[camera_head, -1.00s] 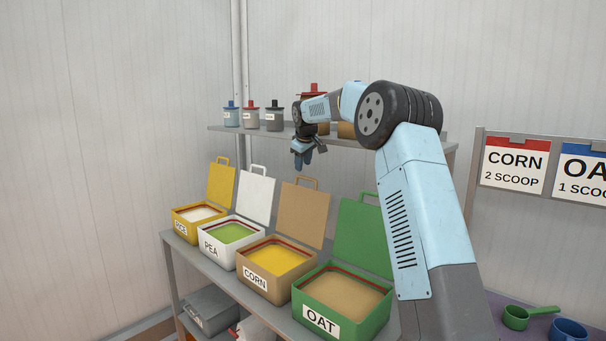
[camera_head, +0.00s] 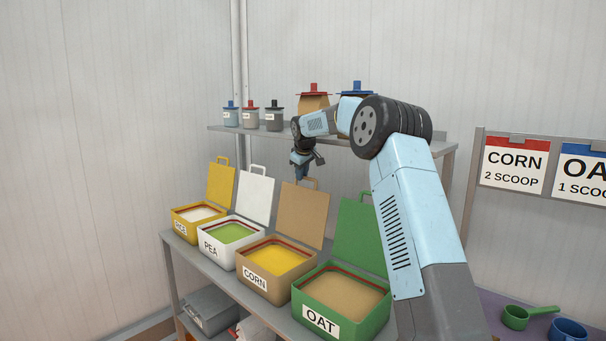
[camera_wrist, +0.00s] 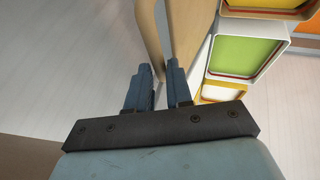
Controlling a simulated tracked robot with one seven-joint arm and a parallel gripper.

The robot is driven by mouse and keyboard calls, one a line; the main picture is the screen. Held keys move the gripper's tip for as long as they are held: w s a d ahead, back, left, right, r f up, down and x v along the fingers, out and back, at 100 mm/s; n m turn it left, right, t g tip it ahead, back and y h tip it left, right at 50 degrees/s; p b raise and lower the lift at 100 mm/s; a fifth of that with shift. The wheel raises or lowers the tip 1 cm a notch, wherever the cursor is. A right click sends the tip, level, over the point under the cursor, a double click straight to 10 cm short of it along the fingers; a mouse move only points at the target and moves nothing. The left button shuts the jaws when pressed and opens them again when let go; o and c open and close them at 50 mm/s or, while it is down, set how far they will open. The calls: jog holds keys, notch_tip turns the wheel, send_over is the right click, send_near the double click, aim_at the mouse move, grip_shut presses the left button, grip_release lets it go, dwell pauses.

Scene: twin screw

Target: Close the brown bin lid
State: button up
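The brown bin (camera_head: 262,291), labelled CORN, stands on the bench with yellow grain in it. Its brown lid (camera_head: 302,215) is open and stands upright at the bin's back, handle at the top. My gripper (camera_head: 301,174) points down at the lid's top edge, close to the handle. In the wrist view the two blue fingers (camera_wrist: 158,78) are apart, with a gap between them. The brown lid (camera_wrist: 152,35) rises just beyond the fingertips. I cannot tell whether the fingers touch it.
The open white PEA bin (camera_head: 214,253) is left of the brown bin, and the open green OAT bin (camera_head: 367,324) is right. The yellow bin (camera_head: 180,228) is at the far left. A grey shelf (camera_head: 220,129) with containers runs behind my forearm.

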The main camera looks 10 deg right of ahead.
grip_shut()
